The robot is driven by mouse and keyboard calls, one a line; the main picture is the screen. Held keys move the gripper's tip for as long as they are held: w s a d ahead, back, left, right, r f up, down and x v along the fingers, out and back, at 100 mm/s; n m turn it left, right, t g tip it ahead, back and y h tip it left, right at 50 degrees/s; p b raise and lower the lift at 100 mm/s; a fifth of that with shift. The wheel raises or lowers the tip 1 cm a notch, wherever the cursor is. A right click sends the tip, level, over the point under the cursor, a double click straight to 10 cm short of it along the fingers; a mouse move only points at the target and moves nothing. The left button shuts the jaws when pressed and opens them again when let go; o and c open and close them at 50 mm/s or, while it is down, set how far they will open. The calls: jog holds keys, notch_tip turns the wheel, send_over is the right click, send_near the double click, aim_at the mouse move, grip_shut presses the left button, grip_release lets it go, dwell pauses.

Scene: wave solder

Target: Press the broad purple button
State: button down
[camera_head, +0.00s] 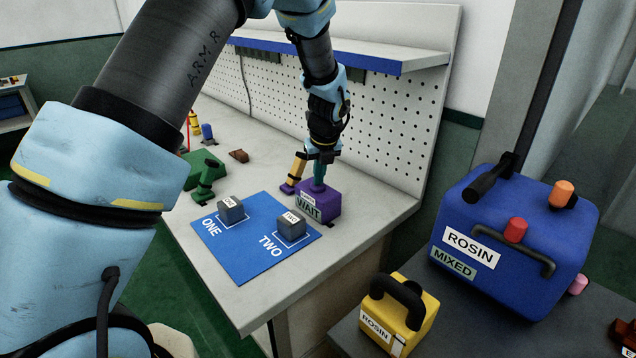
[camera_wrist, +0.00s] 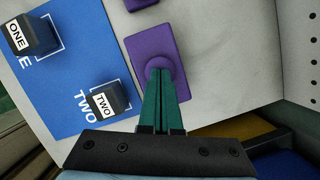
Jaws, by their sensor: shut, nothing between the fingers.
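The broad purple button is a purple block (camera_head: 328,203) with a WAIT label, on the bench beside the blue mat. In the wrist view it shows as a wide purple plate (camera_wrist: 148,48) with a rounded raised cap (camera_wrist: 156,68). My gripper (camera_head: 319,184) points down over its top, fingers shut and empty. In the wrist view the green fingertips (camera_wrist: 158,72) overlap the near part of the cap. They look at or very close to it; I cannot tell whether the cap is pushed down.
A smaller purple piece (camera_head: 288,188) lies left of the block. The blue mat (camera_head: 247,252) holds two grey cubes (camera_head: 231,210) (camera_head: 291,224) marked ONE and TWO. The perforated panel (camera_head: 400,120) stands behind. A blue ROSIN box (camera_head: 555,235) and a yellow can (camera_head: 418,315) stand at right.

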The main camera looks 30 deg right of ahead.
dwell(0.3)
notch_tip(320, 180, up, 6)
jog(key=p, duration=0.5)
dwell(0.3)
